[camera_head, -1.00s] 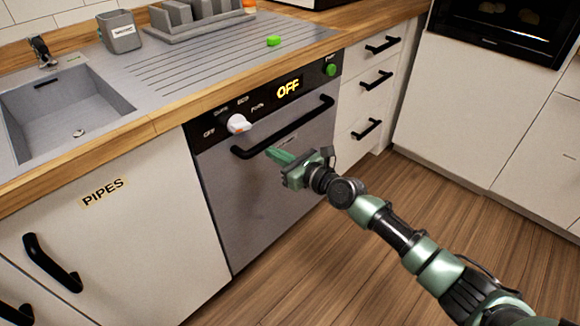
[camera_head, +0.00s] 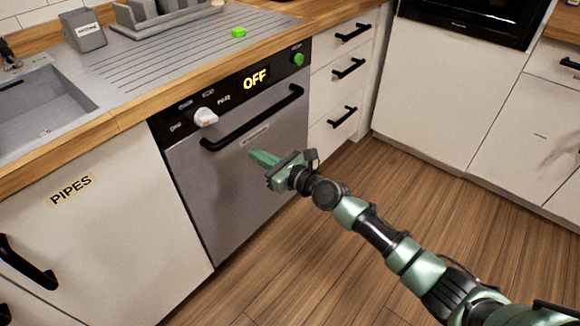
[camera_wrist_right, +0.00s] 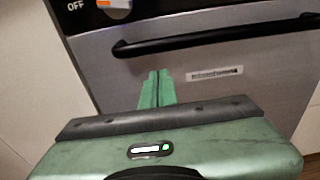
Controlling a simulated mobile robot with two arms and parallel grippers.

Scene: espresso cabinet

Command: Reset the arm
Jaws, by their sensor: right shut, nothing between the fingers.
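My right arm reaches in from the lower right in the head view. Its green gripper (camera_head: 264,159) is shut and empty, in front of the grey dishwasher door (camera_head: 215,185) and below the black door handle (camera_head: 252,120). In the right wrist view the closed green fingers (camera_wrist_right: 156,88) point at the door, below the handle (camera_wrist_right: 215,38). I cannot tell the exact gap between the fingertips and the door. My left gripper is not in view.
The dishwasher is closed, with an "OFF" display (camera_head: 255,78), a white knob (camera_head: 205,117) and a green button (camera_head: 298,59). Wooden floor (camera_head: 420,215) is free at right.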

